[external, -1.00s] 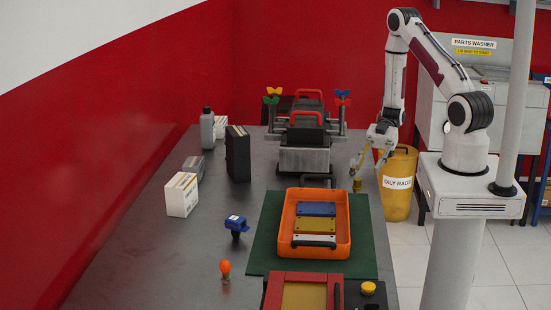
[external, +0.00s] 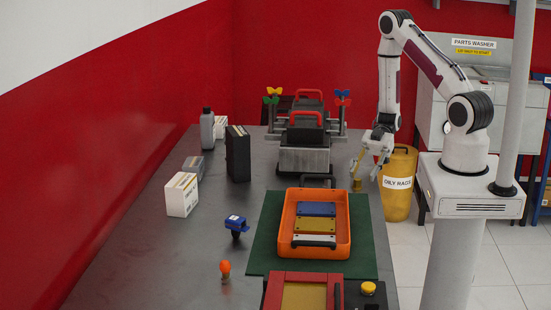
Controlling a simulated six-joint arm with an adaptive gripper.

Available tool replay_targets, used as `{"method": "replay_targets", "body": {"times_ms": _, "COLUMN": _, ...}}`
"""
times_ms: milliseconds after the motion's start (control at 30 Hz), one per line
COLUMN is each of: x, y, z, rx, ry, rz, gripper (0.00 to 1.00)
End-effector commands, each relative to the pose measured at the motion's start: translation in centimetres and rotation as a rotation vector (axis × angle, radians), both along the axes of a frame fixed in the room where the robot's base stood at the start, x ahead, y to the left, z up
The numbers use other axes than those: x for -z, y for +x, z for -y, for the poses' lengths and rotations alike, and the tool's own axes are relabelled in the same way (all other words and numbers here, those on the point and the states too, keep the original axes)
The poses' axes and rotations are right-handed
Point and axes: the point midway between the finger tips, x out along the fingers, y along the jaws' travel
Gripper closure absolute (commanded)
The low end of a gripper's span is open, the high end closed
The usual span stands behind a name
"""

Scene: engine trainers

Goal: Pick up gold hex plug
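The gold hex plug (external: 357,184) is a small gold piece standing on the dark table near its right edge, just behind the green mat. My gripper (external: 366,172) points down right above and beside the plug. Its two fingers look spread apart, with the left fingertip close to the top of the plug. The view is too small to tell whether a finger touches the plug.
An orange tray (external: 343,238) with blue, gold and silver plates sits on the green mat (external: 262,245). An engine trainer (external: 303,160) with colored wing knobs stands behind. A yellow oily rags bin (external: 398,203) stands off the table's right edge.

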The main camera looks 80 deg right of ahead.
Motion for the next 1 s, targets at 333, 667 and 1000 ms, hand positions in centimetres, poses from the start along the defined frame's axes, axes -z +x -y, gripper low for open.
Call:
{"method": "replay_targets", "body": {"times_ms": 333, "x": 0.8, "y": 1.4, "z": -2.7, "rx": -0.001, "ry": 0.002, "rz": -0.002, "gripper": 0.65}}
{"method": "replay_targets", "body": {"times_ms": 667, "x": 1.0, "y": 1.7, "z": -3.2, "rx": 0.0, "ry": 0.0, "rz": -0.001, "gripper": 0.65}}
{"method": "replay_targets", "body": {"times_ms": 1000, "x": 1.0, "y": 1.7, "z": -3.2, "rx": 0.0, "ry": 0.0, "rz": -0.001, "gripper": 0.65}}
